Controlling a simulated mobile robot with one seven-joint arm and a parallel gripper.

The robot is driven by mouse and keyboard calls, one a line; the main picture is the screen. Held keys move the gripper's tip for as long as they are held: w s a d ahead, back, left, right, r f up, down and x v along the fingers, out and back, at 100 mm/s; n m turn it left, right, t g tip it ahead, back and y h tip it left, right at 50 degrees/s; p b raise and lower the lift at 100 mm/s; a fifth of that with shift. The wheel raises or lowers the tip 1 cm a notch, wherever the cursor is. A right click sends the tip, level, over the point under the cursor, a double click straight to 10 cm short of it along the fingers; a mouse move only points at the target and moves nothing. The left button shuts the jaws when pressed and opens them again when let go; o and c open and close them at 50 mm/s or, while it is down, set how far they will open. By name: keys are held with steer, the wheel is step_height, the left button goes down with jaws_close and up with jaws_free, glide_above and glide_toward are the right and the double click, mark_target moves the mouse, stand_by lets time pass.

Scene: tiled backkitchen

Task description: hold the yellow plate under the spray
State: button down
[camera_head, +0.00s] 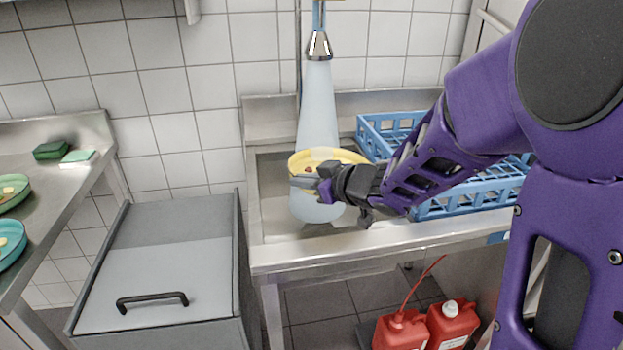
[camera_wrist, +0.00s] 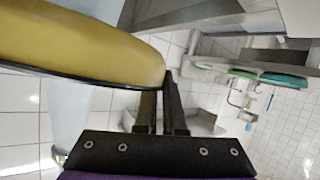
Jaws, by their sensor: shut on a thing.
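The yellow plate (camera_head: 350,157) is over the steel sink in the head view, with a small reddish bit on it. The pale blue spray (camera_head: 318,105) falls in a cone from the chrome spray head (camera_head: 319,45) onto the plate's left part and shows below it too. My gripper (camera_head: 312,183) is shut on the plate's near rim. In the wrist view the plate (camera_wrist: 90,45) fills the upper left, with its edge at the fingertips of my gripper (camera_wrist: 165,85). The plate's far side is partly hidden by the spray.
A blue rack (camera_head: 470,195) stands at the sink's right, partly behind my arm. A lidded grey bin (camera_head: 165,270) stands left of the sink (camera_head: 275,245). Teal plates (camera_head: 10,250) and sponges (camera_head: 52,150) lie on the left counter. Red canisters (camera_head: 400,332) stand below.

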mark_target(305, 155)
steer(key=w+a+p, duration=0.3)
steer(key=w+p, duration=0.2)
steer(key=w, duration=0.8)
steer(key=shift+a+p, duration=0.3)
steer(key=shift+a, duration=0.1)
steer(key=shift+w+d+r, duration=0.1)
steer(key=shift+w, duration=0.05)
steer(key=shift+w+d+p, duration=0.2)
steer(key=shift+d+p, duration=0.35)
steer(key=shift+d, duration=0.15)
steer(key=shift+w+d+p, duration=0.15)
steer(key=shift+d+p, duration=0.35)
steer(key=shift+d, duration=0.15)
steer(key=shift+s, duration=0.1)
